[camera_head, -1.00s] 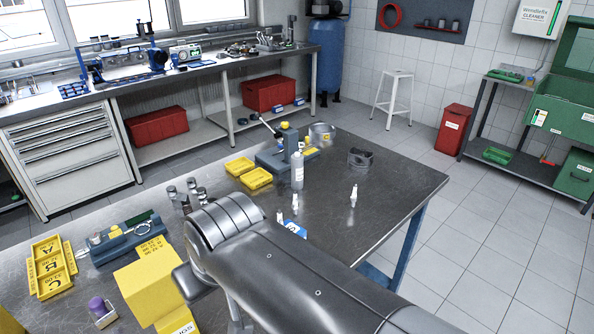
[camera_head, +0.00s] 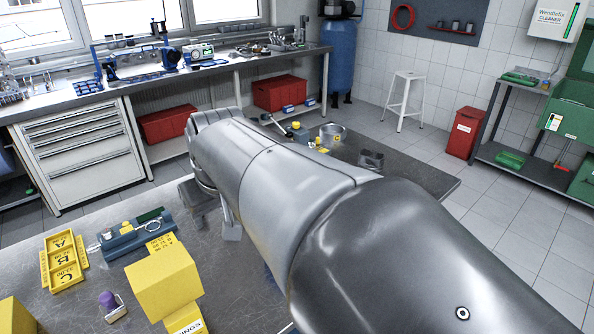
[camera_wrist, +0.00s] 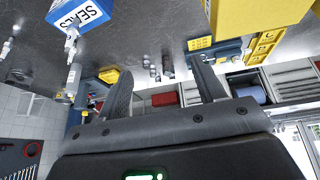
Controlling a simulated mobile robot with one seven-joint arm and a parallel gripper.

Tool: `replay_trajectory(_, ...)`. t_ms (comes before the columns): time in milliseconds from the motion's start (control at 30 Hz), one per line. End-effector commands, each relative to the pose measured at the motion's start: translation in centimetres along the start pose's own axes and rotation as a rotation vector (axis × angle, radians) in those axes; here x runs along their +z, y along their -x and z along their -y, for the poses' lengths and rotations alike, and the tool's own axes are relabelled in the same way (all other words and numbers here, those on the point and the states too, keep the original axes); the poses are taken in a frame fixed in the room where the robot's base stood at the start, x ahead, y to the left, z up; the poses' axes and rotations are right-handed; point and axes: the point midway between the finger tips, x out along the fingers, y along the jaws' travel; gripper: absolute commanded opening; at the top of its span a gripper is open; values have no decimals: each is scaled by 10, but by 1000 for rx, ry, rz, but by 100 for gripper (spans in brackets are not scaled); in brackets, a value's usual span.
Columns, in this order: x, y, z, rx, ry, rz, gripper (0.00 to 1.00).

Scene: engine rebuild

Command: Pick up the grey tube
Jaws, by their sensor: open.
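I cannot tell for sure which thing is the grey tube. In the wrist view a pale grey bottle-like tube (camera_wrist: 72,82) stands at the left, with a smaller white nozzle tube (camera_wrist: 70,40) near it and another white one (camera_wrist: 7,48) at the far left edge. In the head view my arm hides these. My gripper (camera_wrist: 163,88) is open and empty, its two dark fingers wide apart in the wrist view. The pale bottle lies to the left of the fingers and apart from them. Small metal cylinders (camera_wrist: 167,70) show beyond the fingertips.
A yellow box (camera_head: 165,282), a lettered yellow tray (camera_head: 62,262), a blue fixture (camera_head: 135,236) and a purple-topped item (camera_head: 108,302) stand on the metal table (camera_head: 215,270). A blue seals box (camera_wrist: 82,12) is at top left in the wrist view.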

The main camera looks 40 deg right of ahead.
Motion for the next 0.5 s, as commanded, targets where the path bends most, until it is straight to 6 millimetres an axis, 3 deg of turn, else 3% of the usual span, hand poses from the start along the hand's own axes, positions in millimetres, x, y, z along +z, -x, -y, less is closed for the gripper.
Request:
replay_trajectory(200,-68,-25,-62,28,-38,33,63)
replay_trajectory(367,-106,-49,-118,37,-65,50,63)
replay_trajectory(500,-130,-74,-175,42,-91,61,63)
